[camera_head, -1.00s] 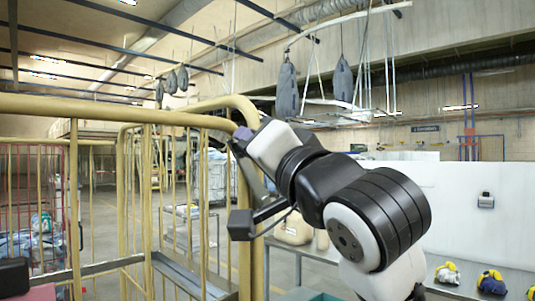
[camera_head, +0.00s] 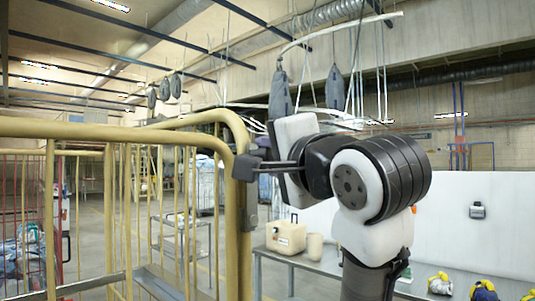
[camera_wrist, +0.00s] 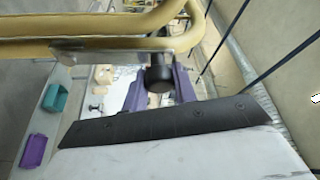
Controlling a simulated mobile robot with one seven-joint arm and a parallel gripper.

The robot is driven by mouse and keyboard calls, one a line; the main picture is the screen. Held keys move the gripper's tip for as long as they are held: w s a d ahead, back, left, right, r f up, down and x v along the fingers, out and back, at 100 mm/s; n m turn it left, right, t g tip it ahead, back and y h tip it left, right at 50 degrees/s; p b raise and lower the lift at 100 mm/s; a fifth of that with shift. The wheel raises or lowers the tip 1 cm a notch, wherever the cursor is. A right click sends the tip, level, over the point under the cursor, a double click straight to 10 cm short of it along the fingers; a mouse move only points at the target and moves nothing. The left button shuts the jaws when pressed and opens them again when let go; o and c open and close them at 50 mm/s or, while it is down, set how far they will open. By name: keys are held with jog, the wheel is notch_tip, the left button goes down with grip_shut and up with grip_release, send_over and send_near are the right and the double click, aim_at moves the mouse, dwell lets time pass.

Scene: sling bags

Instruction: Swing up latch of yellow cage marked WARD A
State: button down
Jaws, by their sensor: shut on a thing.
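The yellow cage (camera_head: 232,190) stands at the left in the head view, with a rounded top corner. Its yellow tubes also cross the top of the wrist view (camera_wrist: 80,50). The latch (camera_wrist: 159,82) shows there as a metal bar along the tube with a dark round knob. My gripper (camera_wrist: 161,76), with purple fingers, is shut on the knob, one finger on each side. No WARD A mark is readable.
A grey bench with a tan case (camera_head: 286,237) stands behind my arm, with yellow and blue bundles (camera_head: 440,284) at right. Grey sling bags (camera_head: 280,95) hang overhead. A teal bin (camera_wrist: 55,98) and a purple bin (camera_wrist: 34,150) lie below in the wrist view.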

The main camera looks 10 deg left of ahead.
dwell(0.3)
jog(key=c, duration=1.1)
grip_release()
jog(key=shift+w, duration=0.1)
jog(key=b+v, duration=0.5)
jog(key=v, duration=0.9)
jog(key=shift+b, duration=0.3)
jog(key=shift+a, duration=0.1)
